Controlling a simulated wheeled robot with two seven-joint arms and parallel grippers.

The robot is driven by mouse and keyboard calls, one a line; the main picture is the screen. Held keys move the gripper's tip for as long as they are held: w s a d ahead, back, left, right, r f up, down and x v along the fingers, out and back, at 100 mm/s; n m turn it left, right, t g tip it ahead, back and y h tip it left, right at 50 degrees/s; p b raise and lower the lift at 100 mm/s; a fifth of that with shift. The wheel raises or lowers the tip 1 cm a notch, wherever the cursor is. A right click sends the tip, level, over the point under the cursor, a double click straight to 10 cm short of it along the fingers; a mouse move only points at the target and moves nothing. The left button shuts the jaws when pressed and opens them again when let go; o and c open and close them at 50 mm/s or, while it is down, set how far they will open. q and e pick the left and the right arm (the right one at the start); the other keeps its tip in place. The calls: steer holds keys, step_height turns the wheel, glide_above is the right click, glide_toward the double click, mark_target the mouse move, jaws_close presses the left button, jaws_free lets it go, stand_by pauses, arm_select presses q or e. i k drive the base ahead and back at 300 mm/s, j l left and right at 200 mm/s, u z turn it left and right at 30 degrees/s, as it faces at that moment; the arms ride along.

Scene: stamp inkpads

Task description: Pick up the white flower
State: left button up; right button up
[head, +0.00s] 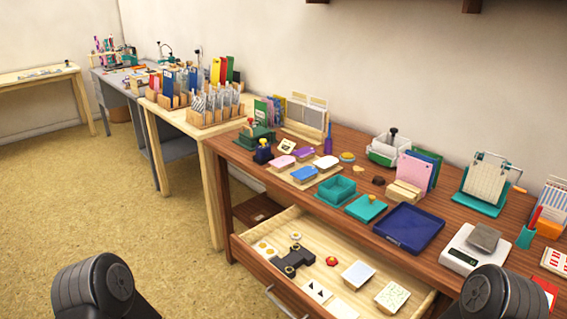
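A small whitish flower-like piece with a yellowish middle (296,236) lies in the open wooden drawer (340,236), near its back left. It is too small to be sure of its details. A red flower-shaped piece (332,261) lies in the drawer to the right of it and nearer to me. Only dark rounded parts of my two arms show, at the bottom left and bottom right corners. Neither gripper's fingers are in view, and nothing visible touches the flower.
The brown desk (452,216) above carries a blue tray (409,228), a teal box (335,190) and a scale (463,257). Open floor lies to the left.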

mark_target(295, 236)
steer(key=j+z, duration=0.15)
steer(key=z, duration=1.4)
steer(key=k+j, duration=0.7)
steer(key=j, duration=0.2)
